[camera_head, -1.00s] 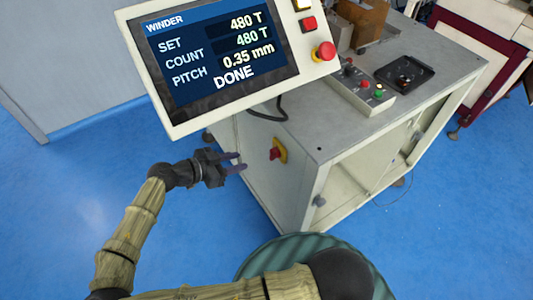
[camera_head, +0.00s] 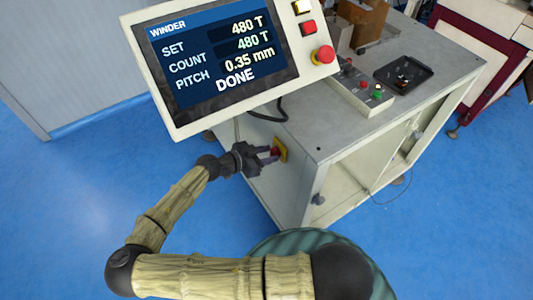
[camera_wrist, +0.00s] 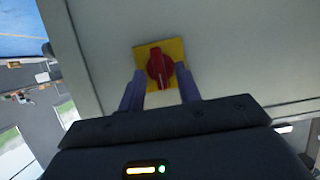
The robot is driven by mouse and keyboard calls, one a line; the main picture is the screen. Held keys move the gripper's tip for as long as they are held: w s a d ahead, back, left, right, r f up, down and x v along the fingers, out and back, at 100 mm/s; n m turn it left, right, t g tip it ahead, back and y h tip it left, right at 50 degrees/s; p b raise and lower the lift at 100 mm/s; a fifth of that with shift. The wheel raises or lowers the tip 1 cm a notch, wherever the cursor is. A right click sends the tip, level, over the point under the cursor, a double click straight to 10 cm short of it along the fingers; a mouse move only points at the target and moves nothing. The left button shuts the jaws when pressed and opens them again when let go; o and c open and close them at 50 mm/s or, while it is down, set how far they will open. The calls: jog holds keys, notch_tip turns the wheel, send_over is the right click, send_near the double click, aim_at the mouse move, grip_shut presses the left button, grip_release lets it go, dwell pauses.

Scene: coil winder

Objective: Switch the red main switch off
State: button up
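The red main switch (camera_wrist: 159,67) is a round rotary knob with a raised grip bar on a yellow plate (camera_wrist: 142,51). It is mounted on the side panel of the grey machine cabinet (camera_head: 263,185). In the wrist view the grip bar runs nearly upright in the picture. My gripper (camera_wrist: 160,88) is open, with one finger on each side of the knob's lower part and gaps visible between. I cannot tell how far the fingertips reach around it in depth. In the head view my gripper (camera_head: 271,155) partly hides the knob and the yellow plate (camera_head: 282,148).
The winder display (camera_head: 222,60) reads DONE and overhangs above my gripper. A red emergency button (camera_head: 323,54) sits on its panel. A button box (camera_head: 362,93) and a black tray (camera_head: 404,72) are on the cabinet top. Blue floor (camera_head: 60,210) is clear at left.

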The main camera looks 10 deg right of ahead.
grip_shut()
jog(key=shift+w+n+g, duration=0.1)
jog(key=shift+n+g, duration=0.2)
jog(key=n+g+h+b, duration=0.1)
jog(key=n, duration=0.3)
jog(key=w+f+n+g+h+b, duration=0.1)
jog(key=n+g+h, duration=0.1)
jog(key=n, duration=0.2)
jog(key=n+g+h+b, duration=0.1)
jog(key=n+h+b, duration=0.1)
jog(key=n, duration=0.2)
jog(key=shift+w+a+f+n+g, duration=0.15)
jog(key=shift+a+f+n+g, duration=0.1)
jog(key=shift+n+g, duration=0.15)
dwell(0.4)
dwell(0.4)
grip_release()
